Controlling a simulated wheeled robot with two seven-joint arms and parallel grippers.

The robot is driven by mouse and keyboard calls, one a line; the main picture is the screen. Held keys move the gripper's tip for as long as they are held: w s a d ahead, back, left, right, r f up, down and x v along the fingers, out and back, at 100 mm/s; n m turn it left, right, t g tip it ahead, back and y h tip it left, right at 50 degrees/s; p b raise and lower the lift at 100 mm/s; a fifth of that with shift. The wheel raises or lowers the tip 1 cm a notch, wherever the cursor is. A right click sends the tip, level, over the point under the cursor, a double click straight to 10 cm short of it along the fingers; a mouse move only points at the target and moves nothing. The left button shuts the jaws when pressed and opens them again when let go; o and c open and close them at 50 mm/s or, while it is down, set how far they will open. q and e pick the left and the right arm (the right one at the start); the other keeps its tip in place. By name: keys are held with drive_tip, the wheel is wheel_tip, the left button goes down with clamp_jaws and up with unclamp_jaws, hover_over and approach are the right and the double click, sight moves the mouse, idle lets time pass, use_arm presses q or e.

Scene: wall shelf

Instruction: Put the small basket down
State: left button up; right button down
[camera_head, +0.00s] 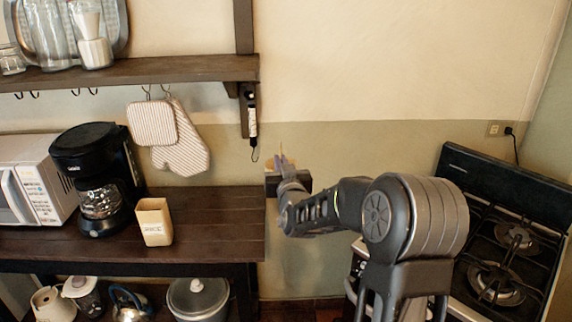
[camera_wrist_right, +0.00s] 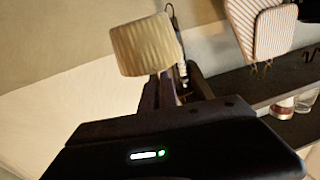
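My right gripper (camera_head: 288,176) is in the air just beyond the right end of the wooden counter, in front of the wall. In the right wrist view, its fingers (camera_wrist_right: 167,92) close on the edge of the small basket (camera_wrist_right: 147,45), which is beige and ribbed. The view is turned, so the basket's true tilt is hard to tell. In the head view, the gripper hides most of the basket; only a small tan patch shows behind it. My left gripper is not in view.
The wooden counter (camera_head: 215,215) has free room at its right end. A beige canister (camera_head: 154,222), a black coffee maker (camera_head: 98,180) and a white microwave (camera_head: 38,182) stand on it. Mitts hang below the wall shelf (camera_head: 180,70). A stove (camera_head: 505,235) stands at right.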

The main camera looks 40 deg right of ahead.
drive_tip(key=a+f+n+t+y+b, duration=0.1)
drive_tip(key=a+f+n+y+b, duration=0.2)
drive_tip(key=a+f, duration=0.9)
drive_tip(key=a+f+n+t+y+b, duration=0.1)
drive_tip(key=a+f+y+b, duration=0.4)
drive_tip(key=a+f, duration=0.8)
drive_tip(key=a+n+b, duration=0.1)
drive_tip(key=a+b, duration=0.1)
drive_tip(key=a, duration=0.4)
drive_tip(key=shift+s+a+n+y, duration=0.3)
drive_tip(key=shift+a+n+y, duration=0.05)
drive_tip(key=shift+n+y, duration=0.05)
